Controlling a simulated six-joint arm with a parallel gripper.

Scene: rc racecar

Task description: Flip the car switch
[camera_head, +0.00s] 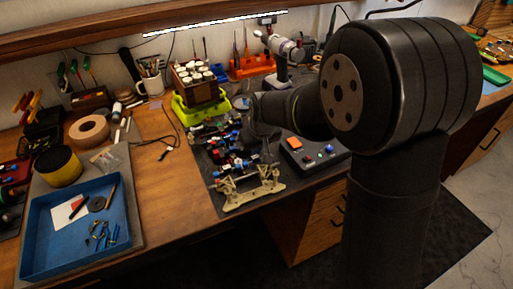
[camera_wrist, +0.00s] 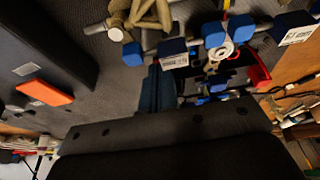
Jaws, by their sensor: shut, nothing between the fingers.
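The partly built RC car (camera_head: 232,160) lies on a grey mat, with a beige suspension end (camera_head: 250,187) toward the front edge. In the wrist view its blue blocks, rods and a round metal part (camera_wrist: 222,48) fill the top right. I cannot make out a clear car switch. My gripper (camera_wrist: 158,88) points at the car's side, its narrow dark fingers together and empty, close to a labelled blue block (camera_wrist: 172,50); I cannot tell if they touch. In the head view my arm hides part of the car, and the fingertips are not clear.
A black box with an orange-red block (camera_head: 294,143) and small coloured buttons stands right of the car; the block also shows in the wrist view (camera_wrist: 45,92). A green-yellow stand (camera_head: 200,108) with bottles is behind. A blue tray (camera_head: 45,238) lies left. Bare wood separates tray and mat.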

